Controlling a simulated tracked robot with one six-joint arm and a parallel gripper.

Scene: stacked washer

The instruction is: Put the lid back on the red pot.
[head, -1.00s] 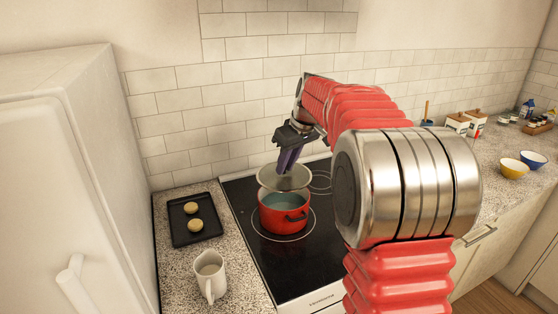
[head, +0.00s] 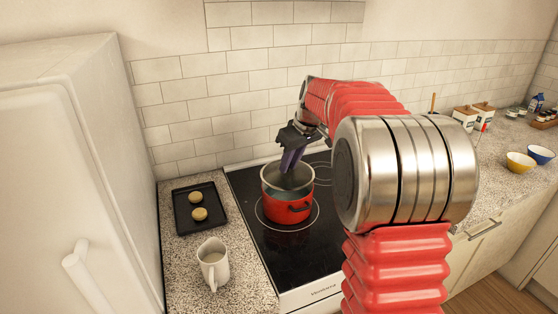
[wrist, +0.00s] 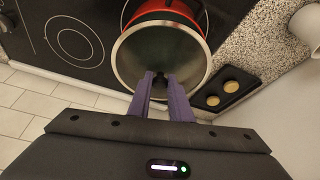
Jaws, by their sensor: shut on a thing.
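The red pot (head: 287,211) stands upright on the black cooktop, with a dark handle facing front right. My gripper (head: 288,168) is shut on the lid (head: 272,181), a round glass disc with a steel rim, held from above. In the head view the lid overlaps the pot's mouth and hides most of it. I cannot tell whether its rim touches the pot. In the wrist view the purple fingers (wrist: 161,82) meet at the lid's knob, which they mostly hide. The lid (wrist: 137,55) covers much of the red pot (wrist: 165,12) there.
The cooktop (head: 262,258) has free room around the pot. A white fridge (head: 75,170) stands at far left. Bowls (head: 521,162) and boxes sit at far right.

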